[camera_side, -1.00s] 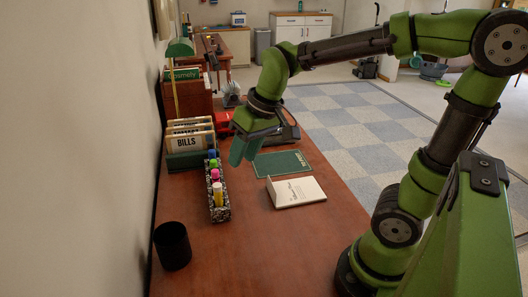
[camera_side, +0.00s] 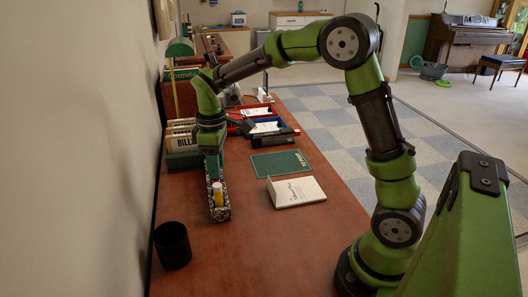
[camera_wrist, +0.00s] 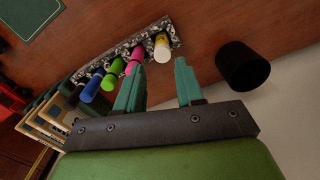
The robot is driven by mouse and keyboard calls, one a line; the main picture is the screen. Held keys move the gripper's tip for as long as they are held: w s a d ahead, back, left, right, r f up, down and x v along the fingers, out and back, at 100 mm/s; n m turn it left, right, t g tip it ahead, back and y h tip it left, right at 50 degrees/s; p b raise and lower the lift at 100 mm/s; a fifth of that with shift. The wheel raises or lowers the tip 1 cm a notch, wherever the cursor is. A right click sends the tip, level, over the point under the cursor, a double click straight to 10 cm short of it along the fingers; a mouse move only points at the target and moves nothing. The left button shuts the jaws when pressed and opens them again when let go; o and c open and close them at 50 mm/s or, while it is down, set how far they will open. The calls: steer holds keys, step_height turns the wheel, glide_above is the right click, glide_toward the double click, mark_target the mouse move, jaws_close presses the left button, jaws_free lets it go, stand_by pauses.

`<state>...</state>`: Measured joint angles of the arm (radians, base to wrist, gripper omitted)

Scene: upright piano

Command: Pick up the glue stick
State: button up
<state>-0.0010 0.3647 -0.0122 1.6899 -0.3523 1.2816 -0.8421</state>
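The glue stick, yellow with a white end, appears to be the last item in a long black-and-white patterned tray (camera_side: 222,212). It stands at the tray's near end in the side view (camera_side: 218,197), and it also shows in the wrist view (camera_wrist: 161,46). My gripper (camera_side: 213,172) is over the tray, pointing down, just behind the glue stick in the side view. In the wrist view my gripper (camera_wrist: 160,76) is open and empty, its fingers apart, with the glue stick beyond the gap between the tips. The pink marker (camera_wrist: 133,64) is close by the left finger.
Green (camera_wrist: 112,79) and blue (camera_wrist: 90,90) markers stand along the tray. A black cup (camera_side: 172,246) is nearby on the desk. File folders (camera_side: 181,143) are behind the tray. The front desk is clear.

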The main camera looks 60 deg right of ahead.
mark_target(217, 185)
steer(key=f, duration=0.9)
steer(key=shift+a+f, duration=0.2)
steer(key=shift+f, duration=0.15)
jaws_close()
